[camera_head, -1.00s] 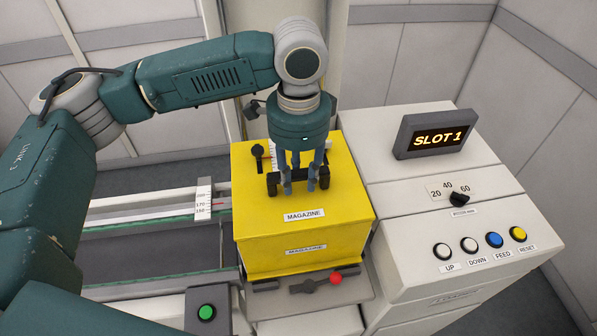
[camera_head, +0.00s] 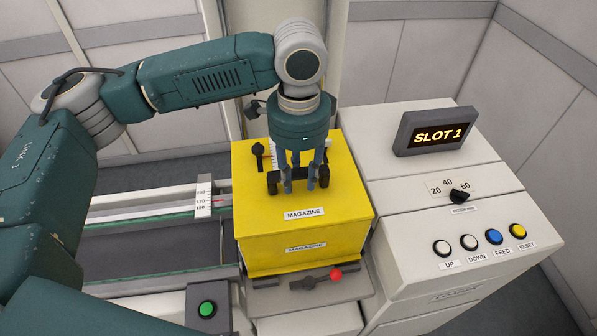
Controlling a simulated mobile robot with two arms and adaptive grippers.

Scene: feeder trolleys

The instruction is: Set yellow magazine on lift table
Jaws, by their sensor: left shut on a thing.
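The yellow magazine (camera_head: 305,235) is a box with "MAGAZINE" labels on its top and front. It sits upright at the centre, above the grey lift table (camera_head: 345,290), whose front edge shows below it. Whether its underside touches the table is hidden. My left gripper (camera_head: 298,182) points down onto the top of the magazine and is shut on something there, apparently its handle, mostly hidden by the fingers. My right gripper does not show.
A lever with a red knob (camera_head: 336,274) stands at the table's front. A control cabinet (camera_head: 440,260) with a "SLOT 1" display (camera_head: 437,133), a dial (camera_head: 459,197) and several buttons is at right. A rail with a scale (camera_head: 204,196) and a green button (camera_head: 207,309) are at left.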

